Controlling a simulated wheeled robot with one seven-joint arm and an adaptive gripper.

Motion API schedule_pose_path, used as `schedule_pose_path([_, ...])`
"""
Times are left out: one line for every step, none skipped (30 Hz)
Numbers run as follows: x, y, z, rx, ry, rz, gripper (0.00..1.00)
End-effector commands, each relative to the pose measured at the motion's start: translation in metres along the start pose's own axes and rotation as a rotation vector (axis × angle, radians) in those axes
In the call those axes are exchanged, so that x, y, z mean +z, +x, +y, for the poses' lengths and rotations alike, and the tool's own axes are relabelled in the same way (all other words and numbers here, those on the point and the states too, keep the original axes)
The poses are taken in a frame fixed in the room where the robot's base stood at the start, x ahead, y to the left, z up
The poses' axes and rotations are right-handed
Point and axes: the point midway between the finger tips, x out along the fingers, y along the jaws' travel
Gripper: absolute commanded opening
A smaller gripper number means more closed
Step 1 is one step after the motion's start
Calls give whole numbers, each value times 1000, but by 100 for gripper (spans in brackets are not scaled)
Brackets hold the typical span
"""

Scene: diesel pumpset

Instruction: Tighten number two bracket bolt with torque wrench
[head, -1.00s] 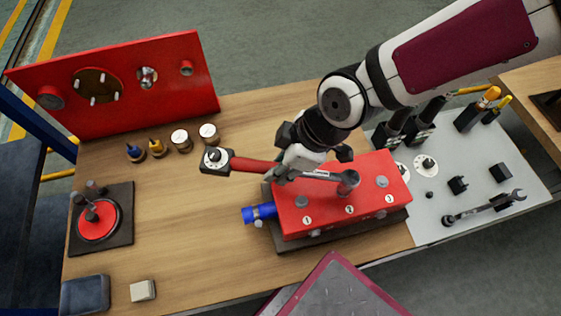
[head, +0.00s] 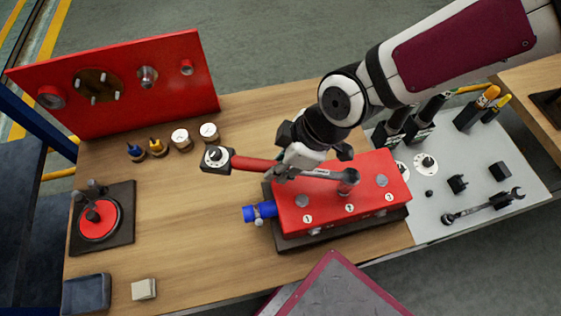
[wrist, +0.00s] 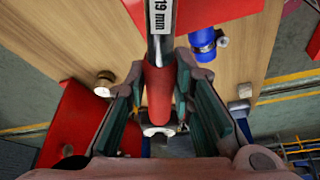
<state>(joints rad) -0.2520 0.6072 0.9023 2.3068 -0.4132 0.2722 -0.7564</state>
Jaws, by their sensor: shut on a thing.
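My gripper (head: 290,165) is shut on the torque wrench (head: 258,164) by its red handle. The handle also shows between the fingers in the wrist view (wrist: 158,95), with a "19 mm" label on the shaft. The wrench's head end reaches the number two bolt position (head: 347,186) on top of the red bracket block (head: 318,214); it appears to sit over that bolt, whose own head is hidden. The number one bolt (head: 302,201) and number three bolt (head: 381,181) are uncovered on either side.
A blue fitting (head: 260,211) sticks out of the block's left side. A grey mat (head: 470,180) at the right holds tools and a spanner (head: 485,206). The wooden table is clear between.

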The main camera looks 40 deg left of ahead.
Motion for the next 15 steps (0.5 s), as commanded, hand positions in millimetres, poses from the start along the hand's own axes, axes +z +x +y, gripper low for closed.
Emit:
schedule_pose_path([-1, 0, 0, 1, -1, 1, 0])
schedule_pose_path([-1, 0, 0, 1, -1, 1, 0])
schedule_pose_path([0, 0, 0, 1, -1, 1, 0])
schedule_pose_path([0, 0, 0, 1, -1, 1, 0])
schedule_pose_path([0, 1, 0, 1, -1, 1, 0])
schedule_pose_path([0, 2, 0, 1, -1, 1, 0])
schedule_pose_path([0, 2, 0, 1, -1, 0, 0])
schedule_pose_path([1, 3, 0, 0, -1, 0, 0])
schedule_pose_path([1, 4, 0, 0, -1, 0, 0])
schedule_pose_path([2, 4, 0, 0, -1, 0, 0])
schedule_pose_path([2, 5, 0, 0, -1, 0, 0])
schedule_pose_path([2, 6, 0, 0, -1, 0, 0])
schedule_pose_path([3, 7, 1, 1, -1, 0, 0])
schedule_pose_path([3, 8, 1, 1, -1, 0, 0])
schedule_pose_path([3, 8, 1, 1, -1, 1, 0])
